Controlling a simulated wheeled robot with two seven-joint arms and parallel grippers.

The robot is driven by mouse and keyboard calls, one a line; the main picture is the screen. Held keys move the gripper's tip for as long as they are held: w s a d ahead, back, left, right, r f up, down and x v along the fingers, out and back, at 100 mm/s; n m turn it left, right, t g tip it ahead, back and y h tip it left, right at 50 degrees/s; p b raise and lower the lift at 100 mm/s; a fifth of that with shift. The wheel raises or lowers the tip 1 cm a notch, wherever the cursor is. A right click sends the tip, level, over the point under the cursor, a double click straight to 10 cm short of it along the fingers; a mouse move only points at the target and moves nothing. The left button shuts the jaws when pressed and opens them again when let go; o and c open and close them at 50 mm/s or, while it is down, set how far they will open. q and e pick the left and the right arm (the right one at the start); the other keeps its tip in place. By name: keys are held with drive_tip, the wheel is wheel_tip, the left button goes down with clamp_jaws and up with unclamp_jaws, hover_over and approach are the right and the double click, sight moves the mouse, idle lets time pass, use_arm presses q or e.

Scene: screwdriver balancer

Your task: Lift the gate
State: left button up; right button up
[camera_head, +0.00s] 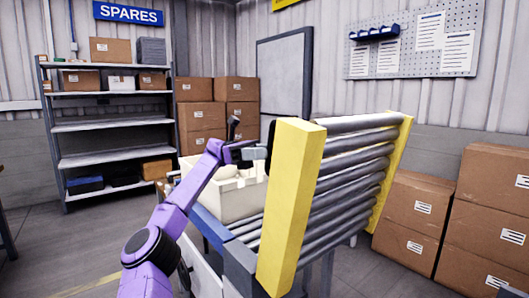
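The gate is a section of grey metal rollers (348,170) between a thick yellow side rail (291,205) on the left and another yellow rail (392,170) on the right. It stands steeply tilted up above the conveyor. My purple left arm comes in from the lower left, and its dark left gripper (258,153) is at the far side of the left yellow rail, near its upper part. The rail hides the fingertips, so I cannot tell whether they touch or grip it. My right gripper is not in view.
A cream bin (238,198) sits on the conveyor behind the gate, partly hidden by my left arm. Cardboard boxes (486,225) are stacked close to the gate's right side. A grey shelf (104,126) and more boxes (202,117) stand at the back. Floor at left is open.

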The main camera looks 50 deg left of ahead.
use_arm(q)
wheel_tip(320, 180, up, 4)
drive_tip(key=shift+f+p, duration=0.2)
drive_tip(key=shift+p, duration=0.15)
drive_tip(key=s+d+r+b, duration=0.7)
drive_tip(key=s+d+r, duration=0.2)
drive_tip(key=d, duration=0.1)
drive_tip(key=shift+d+r, duration=0.2)
drive_tip(key=shift+d, duration=0.15)
drive_tip(key=shift+s, duration=0.1)
